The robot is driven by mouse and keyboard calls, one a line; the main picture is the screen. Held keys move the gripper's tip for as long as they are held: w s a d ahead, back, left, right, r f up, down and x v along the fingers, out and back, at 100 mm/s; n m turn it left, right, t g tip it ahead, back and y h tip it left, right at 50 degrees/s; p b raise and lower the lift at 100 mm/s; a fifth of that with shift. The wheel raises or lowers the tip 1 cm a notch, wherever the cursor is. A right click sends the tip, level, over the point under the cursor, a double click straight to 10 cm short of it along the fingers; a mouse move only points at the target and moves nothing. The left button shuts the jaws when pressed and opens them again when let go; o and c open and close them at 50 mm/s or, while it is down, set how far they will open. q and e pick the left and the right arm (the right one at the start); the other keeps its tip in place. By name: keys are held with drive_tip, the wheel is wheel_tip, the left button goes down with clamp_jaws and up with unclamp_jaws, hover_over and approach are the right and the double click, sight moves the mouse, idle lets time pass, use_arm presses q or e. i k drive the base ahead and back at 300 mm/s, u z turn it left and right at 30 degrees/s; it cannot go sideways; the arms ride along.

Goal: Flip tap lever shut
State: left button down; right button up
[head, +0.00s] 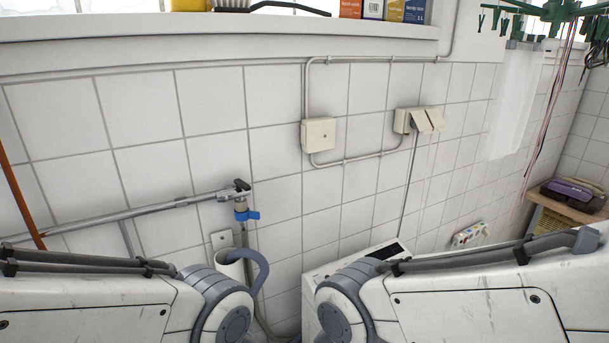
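The tap (241,200) is on the tiled wall at the end of a grey pipe, left of the middle in the head view. Nothing touches the lever. Links of my two arms reach in along the bottom from the left and right, below the tap. Neither gripper shows, so I cannot see their fingers.
A grey hose (262,275) hooks into a white standpipe (231,266) below the tap. A white appliance (385,258) stands right of it, partly behind my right arm. A window sill (230,27) with boxes runs above.

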sight(240, 184)
drive_tip(key=z, duration=0.75)
drive_tip(key=k, duration=0.65)
drive_tip(key=u, duration=0.8)
drive_tip(key=i, duration=0.9)
